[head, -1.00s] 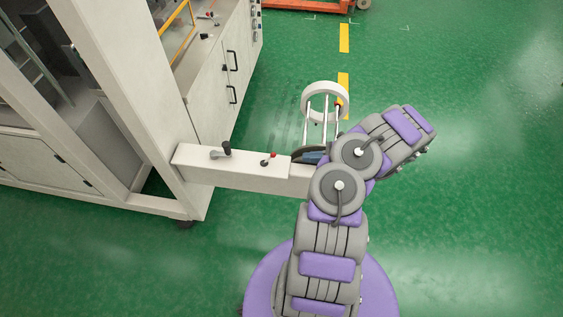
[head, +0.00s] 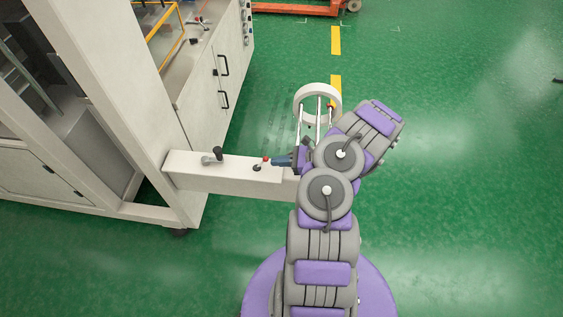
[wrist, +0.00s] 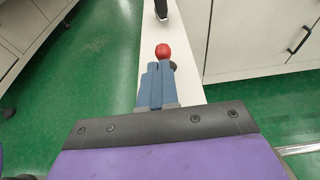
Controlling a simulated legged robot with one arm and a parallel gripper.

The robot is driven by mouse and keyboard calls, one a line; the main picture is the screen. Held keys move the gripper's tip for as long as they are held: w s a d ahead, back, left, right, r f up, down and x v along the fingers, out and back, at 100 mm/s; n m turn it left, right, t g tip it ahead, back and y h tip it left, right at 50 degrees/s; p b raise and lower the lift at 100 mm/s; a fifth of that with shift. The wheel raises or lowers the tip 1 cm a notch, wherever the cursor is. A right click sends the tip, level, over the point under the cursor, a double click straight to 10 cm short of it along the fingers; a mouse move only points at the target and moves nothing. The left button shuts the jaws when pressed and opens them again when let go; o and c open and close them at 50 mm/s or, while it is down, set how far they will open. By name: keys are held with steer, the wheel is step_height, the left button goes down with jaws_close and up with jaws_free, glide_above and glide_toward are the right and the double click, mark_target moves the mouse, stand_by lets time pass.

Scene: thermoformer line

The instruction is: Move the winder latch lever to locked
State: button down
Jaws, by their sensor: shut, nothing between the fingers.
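A small lever with a red knob (head: 266,160) stands on top of the white beam (head: 225,178) that sticks out from the machine frame. It leans toward the right, its dark base to the left of the knob. My gripper (head: 277,161) is just right of this lever, with its blue fingers shut and empty. In the wrist view the shut fingertips (wrist: 161,66) point at the red knob (wrist: 163,50), which shows just beyond them. I cannot tell whether they touch it. A dark round part shows beside the right finger.
A black-handled crank (head: 215,155) sits further left on the same beam. A white ring on rods (head: 318,102) stands behind my arm. The large machine frame (head: 120,120) is on the left. The green floor to the right is open.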

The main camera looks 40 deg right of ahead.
steer(key=shift+d+f, duration=0.15)
steer(key=shift+d, duration=0.35)
steer(key=shift+w+a+r+p, duration=0.15)
steer(key=shift+a+r+p, duration=0.25)
steer(key=shift+a, duration=0.2)
steer(key=shift+w+a+r+g+h+p, duration=0.3)
steer(key=shift+a+r+g+p, duration=0.25)
steer(key=shift+p, duration=0.2)
steer(key=w+a+r+g+h+p, duration=0.2)
steer(key=w+a+g+h+p, duration=0.3)
steer(key=p, duration=1)
steer(key=shift+w+a+r+g+h+p, duration=0.25)
steer(key=shift+w+g+h, duration=0.35)
steer(key=shift+w+g, duration=0.45)
steer(key=shift+d+r, duration=0.1)
steer(key=shift+r+p, duration=0.7)
steer(key=shift+p, duration=0.15)
